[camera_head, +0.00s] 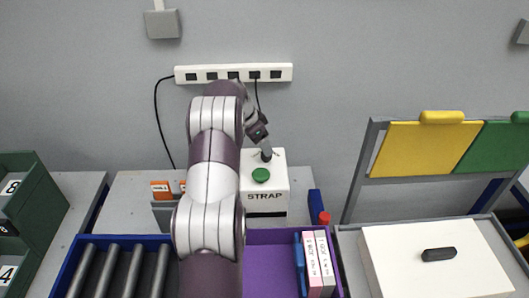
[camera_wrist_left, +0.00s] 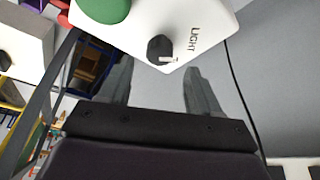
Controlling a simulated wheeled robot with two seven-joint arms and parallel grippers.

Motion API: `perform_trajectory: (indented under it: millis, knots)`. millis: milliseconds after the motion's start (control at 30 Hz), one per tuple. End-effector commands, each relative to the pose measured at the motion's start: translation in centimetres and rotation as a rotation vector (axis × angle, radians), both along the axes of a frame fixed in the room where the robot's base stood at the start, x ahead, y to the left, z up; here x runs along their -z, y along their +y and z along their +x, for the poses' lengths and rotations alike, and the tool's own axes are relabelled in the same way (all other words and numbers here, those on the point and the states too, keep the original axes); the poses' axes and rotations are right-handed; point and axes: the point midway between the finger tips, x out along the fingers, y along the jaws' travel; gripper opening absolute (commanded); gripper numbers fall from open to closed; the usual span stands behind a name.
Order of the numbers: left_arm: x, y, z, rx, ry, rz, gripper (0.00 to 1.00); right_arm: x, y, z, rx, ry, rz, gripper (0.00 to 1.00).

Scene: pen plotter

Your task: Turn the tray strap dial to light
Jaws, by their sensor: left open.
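The white strap box (camera_head: 265,205), marked STRAP, stands against the back wall with a green button (camera_head: 261,175) on top. The word LIGHT is printed to the right of the dial. My left gripper (camera_wrist_left: 159,68) is open and empty, its two fingertips on either side of the dial's line and apart from it as far as I see. In the head view the left gripper (camera_head: 265,146) is over the back of the box. My right gripper is not in view.
A power strip (camera_head: 233,74) is on the wall behind, with black cables hanging. A roller conveyor (camera_head: 105,268) is at front left, a purple tray (camera_head: 270,262) with upright books in front. A white box (camera_head: 437,260) with a black handle stands right.

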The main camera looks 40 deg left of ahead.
Motion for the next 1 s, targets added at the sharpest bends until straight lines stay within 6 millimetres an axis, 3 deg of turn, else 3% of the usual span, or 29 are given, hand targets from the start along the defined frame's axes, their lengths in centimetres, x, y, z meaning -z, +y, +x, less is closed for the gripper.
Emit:
perform_trajectory:
  millis: [33,100,300,1000]
  knots:
    - [-0.9,0.3,-0.5,-0.002,-0.004,0.004,0.63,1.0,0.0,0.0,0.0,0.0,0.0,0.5]
    - [-4.1,0.5,-1.2,-0.001,0.001,0.001,0.63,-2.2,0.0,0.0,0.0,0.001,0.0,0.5]
    - [-7.5,1.0,-2.7,-0.001,0.002,-0.001,0.63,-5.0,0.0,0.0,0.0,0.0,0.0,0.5]
    - [-7.9,1.1,-3.1,-0.017,0.003,-0.006,0.63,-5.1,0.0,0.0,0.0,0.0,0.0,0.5]
